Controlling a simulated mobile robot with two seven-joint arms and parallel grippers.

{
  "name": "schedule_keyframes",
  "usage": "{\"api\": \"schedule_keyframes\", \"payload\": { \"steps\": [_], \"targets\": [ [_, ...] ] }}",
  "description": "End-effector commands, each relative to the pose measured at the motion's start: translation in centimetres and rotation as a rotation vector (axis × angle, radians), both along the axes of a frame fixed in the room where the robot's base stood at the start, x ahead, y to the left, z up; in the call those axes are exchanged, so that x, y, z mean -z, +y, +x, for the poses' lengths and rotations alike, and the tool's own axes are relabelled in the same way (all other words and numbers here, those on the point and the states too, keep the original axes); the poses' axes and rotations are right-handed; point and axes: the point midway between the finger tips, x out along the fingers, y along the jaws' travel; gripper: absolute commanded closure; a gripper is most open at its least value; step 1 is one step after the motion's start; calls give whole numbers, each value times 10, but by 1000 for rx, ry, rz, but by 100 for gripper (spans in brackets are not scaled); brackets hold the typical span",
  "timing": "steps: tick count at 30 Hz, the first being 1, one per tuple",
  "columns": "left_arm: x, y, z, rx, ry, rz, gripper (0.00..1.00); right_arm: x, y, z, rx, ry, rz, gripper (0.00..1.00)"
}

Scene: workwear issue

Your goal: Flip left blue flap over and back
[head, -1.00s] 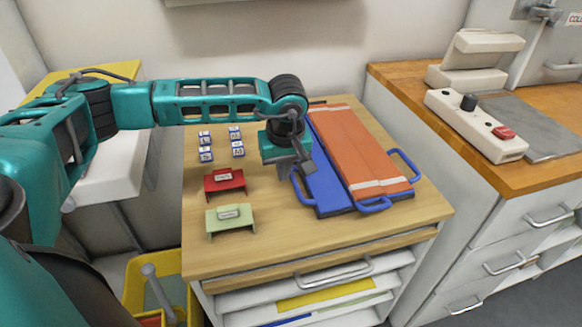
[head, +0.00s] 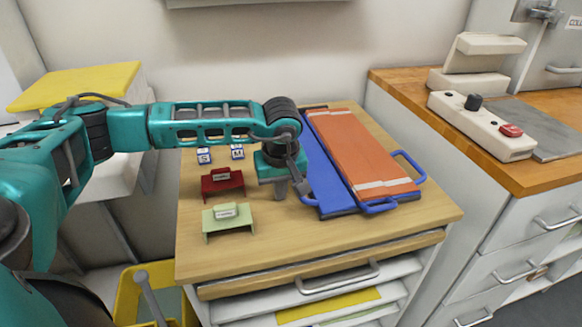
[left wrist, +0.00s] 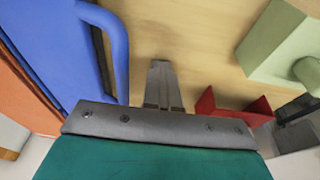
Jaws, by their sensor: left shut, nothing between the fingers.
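The left blue flap (head: 326,188) lies flat along the left side of the orange garment (head: 362,152) on the wooden worktop. My left gripper (head: 281,192) points down just left of this flap, by its handle, which my gripper partly hides in the head view. In the left wrist view, the shut, empty fingers (left wrist: 162,82) are beside the blue handle (left wrist: 118,45), with a gap of bare wood between them. The blue flap (left wrist: 60,45) fills the upper left there, with the orange garment (left wrist: 15,95) beyond it. My right gripper is not in view.
A red stand (head: 222,184) and a pale green stand (head: 228,219) are left of my gripper; small labelled blocks (head: 237,152) lie behind. Blue handles (head: 409,166) stick out on the board's right. The worktop's front (head: 310,243) is clear.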

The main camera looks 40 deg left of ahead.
Motion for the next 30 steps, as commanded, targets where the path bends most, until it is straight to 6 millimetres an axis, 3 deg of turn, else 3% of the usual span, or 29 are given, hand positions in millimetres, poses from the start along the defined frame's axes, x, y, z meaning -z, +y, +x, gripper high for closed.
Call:
{"api": "schedule_keyframes", "payload": {
  "steps": [1,4,7,11,17,18,19,30],
  "targets": [
    [16,-2,-6,-1,24,-2,100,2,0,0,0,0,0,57],
    [17,-2,-6,-1,25,-3,98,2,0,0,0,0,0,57],
    [17,-2,-6,-2,24,-3,90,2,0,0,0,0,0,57],
    [15,-3,-6,-2,24,-3,90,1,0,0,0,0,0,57],
    [-3,-3,-6,-2,24,-4,90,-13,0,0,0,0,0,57],
    [-8,-3,-6,-1,25,-4,85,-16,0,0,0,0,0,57],
    [-11,-3,-6,-1,24,-3,73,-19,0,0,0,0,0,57],
    [-53,-2,-5,0,19,-1,72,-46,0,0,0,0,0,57]
  ]
}}
